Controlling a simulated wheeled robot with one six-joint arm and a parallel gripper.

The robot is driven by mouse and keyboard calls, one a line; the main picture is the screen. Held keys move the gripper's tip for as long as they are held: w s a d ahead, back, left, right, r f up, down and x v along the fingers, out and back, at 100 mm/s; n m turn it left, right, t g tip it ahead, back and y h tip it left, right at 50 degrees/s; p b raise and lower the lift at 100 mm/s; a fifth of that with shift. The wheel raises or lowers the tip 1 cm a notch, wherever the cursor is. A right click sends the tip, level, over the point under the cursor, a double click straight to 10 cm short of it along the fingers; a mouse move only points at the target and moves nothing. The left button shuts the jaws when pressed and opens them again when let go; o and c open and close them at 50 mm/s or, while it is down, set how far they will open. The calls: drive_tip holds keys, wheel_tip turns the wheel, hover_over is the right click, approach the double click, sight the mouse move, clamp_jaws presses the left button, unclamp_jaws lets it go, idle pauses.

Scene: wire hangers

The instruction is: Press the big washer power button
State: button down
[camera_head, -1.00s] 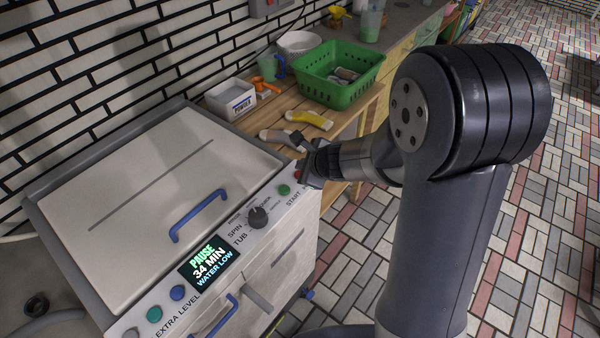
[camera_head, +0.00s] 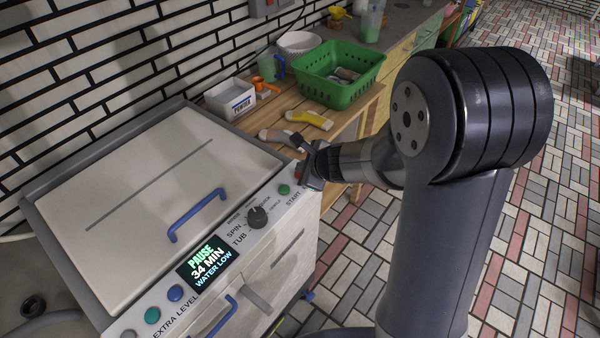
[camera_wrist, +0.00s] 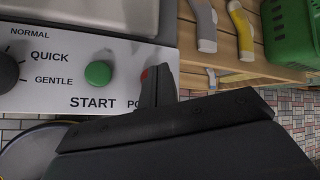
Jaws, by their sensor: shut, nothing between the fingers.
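The washer (camera_head: 130,180) has a slanted front panel with a round dial (camera_head: 258,217), a green START button (camera_head: 284,190) and a lit display (camera_head: 208,263) reading PAUSE, 34 MIN, WATER LOW. The red power button (camera_wrist: 144,74) shows only as a sliver in the wrist view, right of the green button (camera_wrist: 98,74). The label below it is mostly covered, with "PO" readable. My gripper (camera_wrist: 159,85) is shut and empty, with its fingers over the power button's spot. Whether the tips touch the button cannot be told. In the head view my gripper (camera_head: 308,163) is at the panel's right end.
A blue lid handle (camera_head: 198,215) stands up from the washer lid. Tiled floor is open at right.

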drive_tip(key=shift+f+b, duration=0.4)
drive_tip(key=shift+b, duration=0.05)
idle(0.3)
drive_tip(key=shift+r, duration=0.1)
drive_tip(key=shift+r+p, duration=0.8)
wheel_tip(320, 180, up, 5)
drive_tip(key=p, duration=0.4)
drive_tip(key=shift+p, duration=0.3)
drive_tip(key=shift+f, duration=0.1)
idle(0.6)
